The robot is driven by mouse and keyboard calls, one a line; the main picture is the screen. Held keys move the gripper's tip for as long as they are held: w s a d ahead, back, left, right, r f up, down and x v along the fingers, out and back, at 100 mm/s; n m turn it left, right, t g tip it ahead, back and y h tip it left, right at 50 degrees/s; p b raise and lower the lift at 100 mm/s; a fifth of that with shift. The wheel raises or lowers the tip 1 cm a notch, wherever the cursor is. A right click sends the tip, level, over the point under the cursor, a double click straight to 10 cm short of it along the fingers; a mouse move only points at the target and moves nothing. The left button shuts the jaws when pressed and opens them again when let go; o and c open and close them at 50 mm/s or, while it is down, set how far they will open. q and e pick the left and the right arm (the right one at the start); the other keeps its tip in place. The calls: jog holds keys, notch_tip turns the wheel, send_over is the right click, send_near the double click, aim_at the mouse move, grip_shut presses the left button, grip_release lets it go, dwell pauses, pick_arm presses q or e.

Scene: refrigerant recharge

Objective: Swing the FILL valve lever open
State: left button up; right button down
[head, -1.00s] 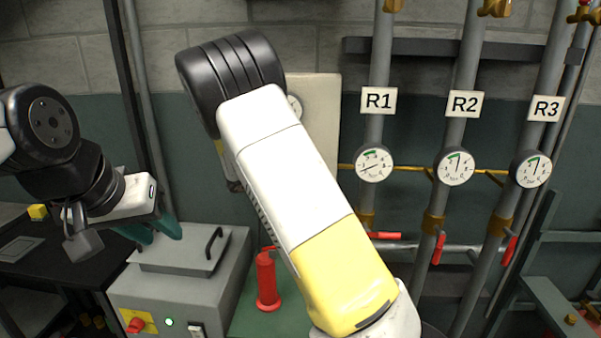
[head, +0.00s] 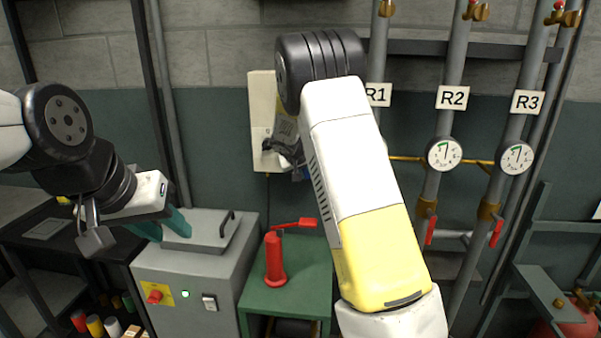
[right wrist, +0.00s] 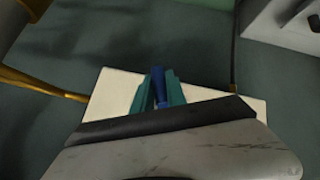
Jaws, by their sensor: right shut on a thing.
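No FILL label can be read, so I cannot tell which lever is the FILL valve's. A red lever (head: 295,224) shows above a red cylinder on the green table. Red levers also hang on the pipes, at R2 (head: 430,231) and R3 (head: 496,232). My right gripper (right wrist: 156,92) has its teal fingers shut on a blue piece (right wrist: 158,86), in front of a cream panel. In the head view my right arm hides most of that gripper. My left gripper (head: 162,228) is open and empty by the grey cabinet's lid.
The cream panel (head: 261,105) is on the wall behind my right arm. The grey cabinet (head: 185,265) stands left of the green table (head: 300,290) with the red cylinder (head: 274,260). Gauges sit on the pipes, at R2 (head: 444,154) and R3 (head: 516,158). A black shelf is at left.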

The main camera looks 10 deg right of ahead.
jog(key=shift+w+a+f+m+t+y, duration=0.15)
jog(key=shift+a+m+t+y, duration=0.1)
jog(key=shift+a+m+y, duration=0.4)
jog(key=shift+w+a+f+m+t+y, duration=0.1)
jog(key=shift+a+m+t+y, duration=0.2)
jog(key=shift+y, duration=0.65)
jog(key=c, duration=1.3)
grip_release()
jog(key=shift+a, duration=0.1)
jog(key=shift+c, duration=0.2)
jog(key=v, duration=0.7)
jog(key=shift+s+r, duration=0.25)
jog(key=shift+r, duration=0.05)
